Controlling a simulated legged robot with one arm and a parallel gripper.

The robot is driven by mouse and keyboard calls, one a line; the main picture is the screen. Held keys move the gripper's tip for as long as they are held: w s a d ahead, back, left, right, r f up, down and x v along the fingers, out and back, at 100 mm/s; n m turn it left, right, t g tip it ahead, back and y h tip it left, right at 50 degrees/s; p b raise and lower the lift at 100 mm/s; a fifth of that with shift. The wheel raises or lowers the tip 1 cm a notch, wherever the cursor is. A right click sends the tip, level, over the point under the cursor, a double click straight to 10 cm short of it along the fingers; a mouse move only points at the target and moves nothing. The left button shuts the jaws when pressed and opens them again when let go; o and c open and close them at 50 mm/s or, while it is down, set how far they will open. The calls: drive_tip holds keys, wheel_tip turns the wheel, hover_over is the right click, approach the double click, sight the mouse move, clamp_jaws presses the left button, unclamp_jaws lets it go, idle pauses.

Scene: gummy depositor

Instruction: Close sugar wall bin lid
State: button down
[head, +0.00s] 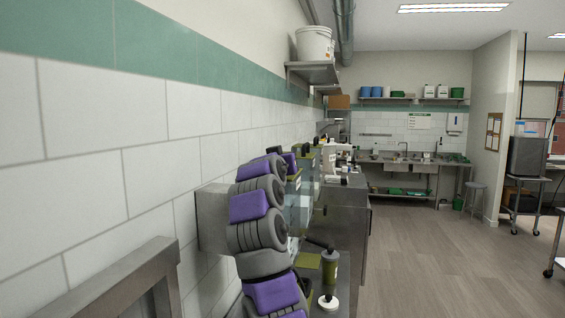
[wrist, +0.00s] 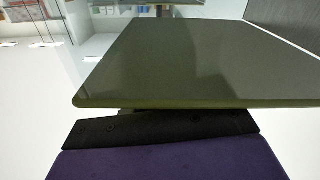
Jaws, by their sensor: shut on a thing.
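In the wrist view a flat olive-green panel (wrist: 185,62), which looks like the bin lid, fills the middle. Its near edge meets the black pad (wrist: 160,137) of my purple gripper (wrist: 165,118). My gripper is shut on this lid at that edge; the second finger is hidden. In the head view, clear wall bins (head: 300,215) with olive parts stand along the left wall, partly behind my purple and grey arm. No sugar label is readable, and my gripper's tips are hidden there.
A green bottle (head: 330,266) and a white-topped jar (head: 328,303) stand low beside my arm. A steel counter (head: 343,215) stands beyond the bins. A shelf with a white bucket (head: 314,44) hangs above. Open floor (head: 440,260) lies to the right.

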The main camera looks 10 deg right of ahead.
drive_tip(key=shift+f, duration=0.25)
drive_tip(key=c, duration=1.4)
unclamp_jaws()
drive_tip(key=o, duration=0.3)
drive_tip(key=shift+s+a+r, duration=0.1)
drive_tip(key=shift+s+r, duration=0.05)
drive_tip(key=shift+s, duration=0.1)
drive_tip(key=shift+w, duration=0.15)
drive_tip(key=shift+s, duration=0.3)
drive_tip(key=b+v, duration=0.3)
drive_tip(key=v, duration=0.5)
drive_tip(key=b+v, duration=0.3)
drive_tip(key=v, duration=0.5)
drive_tip(key=shift+s+a+f, duration=0.25)
drive_tip(key=shift+a, duration=0.1)
